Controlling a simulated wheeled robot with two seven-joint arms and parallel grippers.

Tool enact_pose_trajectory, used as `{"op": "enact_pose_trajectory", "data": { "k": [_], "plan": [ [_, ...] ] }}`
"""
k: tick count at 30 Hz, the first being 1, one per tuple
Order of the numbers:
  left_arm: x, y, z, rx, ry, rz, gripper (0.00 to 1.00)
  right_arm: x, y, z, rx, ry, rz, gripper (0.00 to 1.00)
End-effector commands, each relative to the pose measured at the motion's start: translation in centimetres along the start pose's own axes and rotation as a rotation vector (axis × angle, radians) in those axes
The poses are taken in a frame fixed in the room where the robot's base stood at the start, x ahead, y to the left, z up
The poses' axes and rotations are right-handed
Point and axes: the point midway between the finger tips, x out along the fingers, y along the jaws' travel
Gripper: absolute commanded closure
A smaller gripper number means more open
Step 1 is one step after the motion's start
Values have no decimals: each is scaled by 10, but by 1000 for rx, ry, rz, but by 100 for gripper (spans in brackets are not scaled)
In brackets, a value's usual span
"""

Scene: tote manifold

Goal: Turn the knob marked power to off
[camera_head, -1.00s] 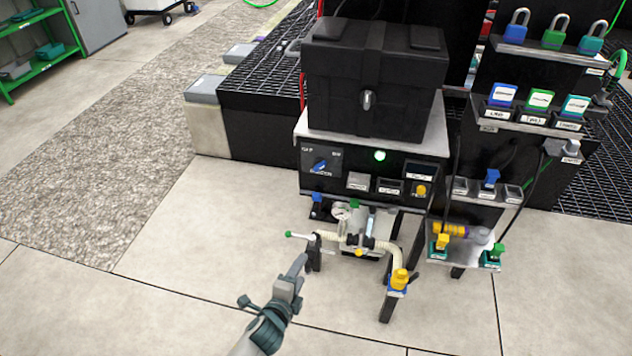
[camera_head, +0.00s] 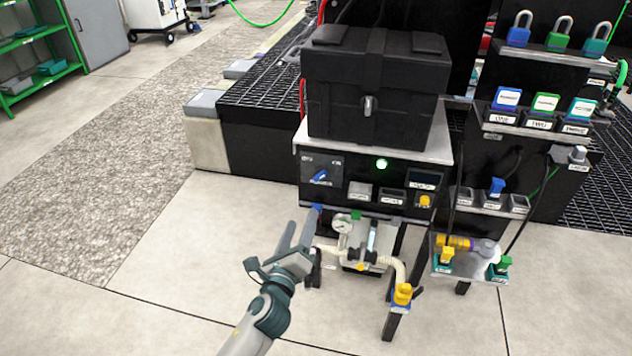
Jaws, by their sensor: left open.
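The power knob (camera_head: 320,176) is a blue knob on the left of the black front panel (camera_head: 343,197). Its pointer looks slanted between the OFF mark at upper left and the ON mark at upper right. The small lettering is hard to read. A green lamp (camera_head: 382,164) is lit to its right. My left gripper (camera_head: 299,229) is open and empty, below and a little left of the knob, apart from it. My right gripper is not in view.
A black tote (camera_head: 375,95) sits on the metal top above the panel. A hose and gauge (camera_head: 343,229) stand just right of my left gripper. Padlocks (camera_head: 558,33) and labelled blocks (camera_head: 507,98) stand on the rack at right. The floor at left is clear.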

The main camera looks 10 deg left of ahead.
Motion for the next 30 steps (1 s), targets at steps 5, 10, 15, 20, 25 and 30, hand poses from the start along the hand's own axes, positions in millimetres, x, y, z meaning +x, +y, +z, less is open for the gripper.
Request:
{"op": "enact_pose_trajectory", "data": {
  "k": [5,10,15,20,25,30],
  "plan": [
    [16,0,0,0,-1,-1,45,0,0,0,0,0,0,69],
    [40,0,0,0,-1,-1,45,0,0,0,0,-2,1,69],
    [71,0,0,0,-2,0,45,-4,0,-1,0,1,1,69],
    [100,0,0,-2,-1,0,45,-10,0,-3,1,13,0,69],
    [130,0,0,-2,-1,0,45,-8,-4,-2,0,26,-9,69],
    [154,1,-1,-2,0,1,45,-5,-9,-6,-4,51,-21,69]
  ]
}}
